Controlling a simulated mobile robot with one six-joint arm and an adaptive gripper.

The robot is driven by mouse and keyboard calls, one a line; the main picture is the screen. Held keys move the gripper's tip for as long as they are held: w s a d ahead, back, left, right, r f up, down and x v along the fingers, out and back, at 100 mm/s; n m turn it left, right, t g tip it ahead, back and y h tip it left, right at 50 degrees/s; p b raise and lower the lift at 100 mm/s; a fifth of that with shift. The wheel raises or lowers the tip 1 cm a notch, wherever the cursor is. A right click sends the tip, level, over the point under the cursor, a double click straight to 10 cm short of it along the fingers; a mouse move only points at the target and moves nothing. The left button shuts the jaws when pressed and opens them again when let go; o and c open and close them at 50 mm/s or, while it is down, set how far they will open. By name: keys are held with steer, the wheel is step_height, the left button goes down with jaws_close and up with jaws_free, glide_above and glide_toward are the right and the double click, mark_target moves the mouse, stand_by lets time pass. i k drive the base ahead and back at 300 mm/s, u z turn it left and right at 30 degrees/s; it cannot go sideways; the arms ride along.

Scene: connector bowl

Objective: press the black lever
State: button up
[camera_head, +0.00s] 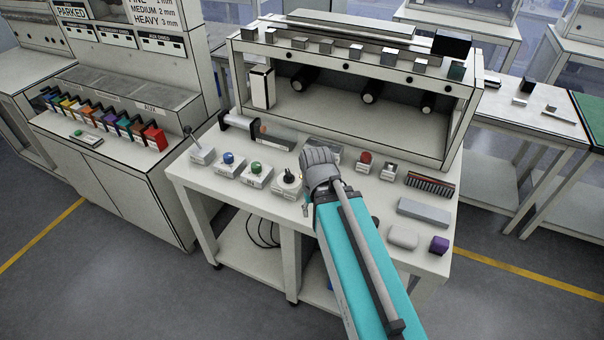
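A lever with a dark knob (188,131) on a thin slanted stick rises from a white box (201,155) at the left end of the bench. A black knob (289,177) sits on another white box, just left of my wrist. I cannot tell for certain which one is the black lever; the first has the lever shape. My gripper (305,207) is mostly hidden by my grey wrist and teal arm. Small parts of it show beside the black knob, well right of the slanted lever. Its fingers are too small and covered to read.
A blue button (228,158) and a green button (256,168) stand between the two black controls. A red button (365,158), a grey block (424,212) and a purple block (439,244) are on the right. A shelf unit (350,120) closes the back.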

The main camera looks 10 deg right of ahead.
mark_target(187, 130)
steer(key=k, duration=0.65)
steer(key=u, duration=0.55)
steer(key=i, duration=1)
steer(key=u, duration=0.6)
steer(key=i, duration=0.45)
steer(key=z, duration=0.05)
